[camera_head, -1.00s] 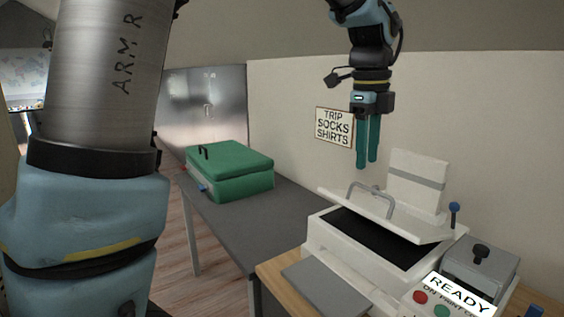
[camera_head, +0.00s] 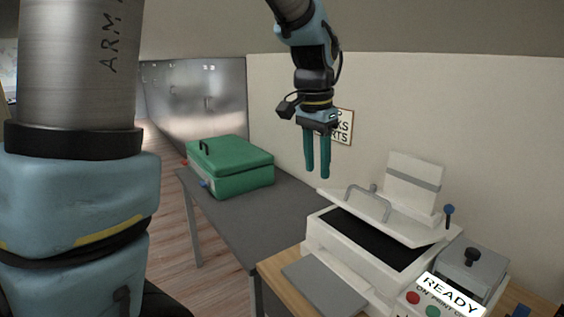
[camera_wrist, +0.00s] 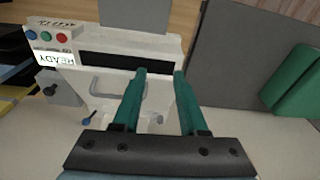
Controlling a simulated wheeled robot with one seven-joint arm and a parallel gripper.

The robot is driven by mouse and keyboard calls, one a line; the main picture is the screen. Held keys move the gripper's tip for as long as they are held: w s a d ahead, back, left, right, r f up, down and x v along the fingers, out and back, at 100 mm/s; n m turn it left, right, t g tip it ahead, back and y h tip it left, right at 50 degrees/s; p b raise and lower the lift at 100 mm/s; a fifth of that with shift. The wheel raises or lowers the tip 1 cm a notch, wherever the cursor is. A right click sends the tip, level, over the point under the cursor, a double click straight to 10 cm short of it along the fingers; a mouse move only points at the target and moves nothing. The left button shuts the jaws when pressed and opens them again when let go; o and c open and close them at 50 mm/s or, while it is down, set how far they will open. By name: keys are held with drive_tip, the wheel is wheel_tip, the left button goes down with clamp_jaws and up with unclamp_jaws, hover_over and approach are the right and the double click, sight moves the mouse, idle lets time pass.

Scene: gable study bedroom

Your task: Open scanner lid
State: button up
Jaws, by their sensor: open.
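The white scanner (camera_head: 335,237) stands on a wooden desk at the right of the head view. Its lid (camera_head: 392,222) is raised at a slant, with the dark scanning bed (camera_head: 375,238) showing beneath it. A grey arched handle (camera_head: 367,198) sits on the lid. My gripper (camera_head: 318,176) is open and empty, in the air above and left of the lid, apart from the handle. In the wrist view the two teal fingers (camera_wrist: 160,72) reach across the scanner (camera_wrist: 70,78), and the handle (camera_wrist: 108,84) shows beside the left finger.
A green suitcase (camera_head: 232,165) rests on the dark grey table (camera_head: 240,226) left of the scanner. A READY panel (camera_head: 449,293) with coloured buttons is at the scanner's front right. A sign (camera_head: 346,127) hangs on the back wall, partly hidden by my arm.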

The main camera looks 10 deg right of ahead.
drive_tip(key=w+a+f+n+p, duration=0.1)
drive_tip(key=a+n+p, duration=0.1)
drive_tip(key=a+n, duration=0.5)
drive_tip(key=n, duration=0.5)
drive_tip(key=shift+a+n+p, duration=0.15)
drive_tip(key=shift+n+p, duration=0.15)
drive_tip(key=shift+p, duration=0.05)
drive_tip(key=shift+w, duration=0.1)
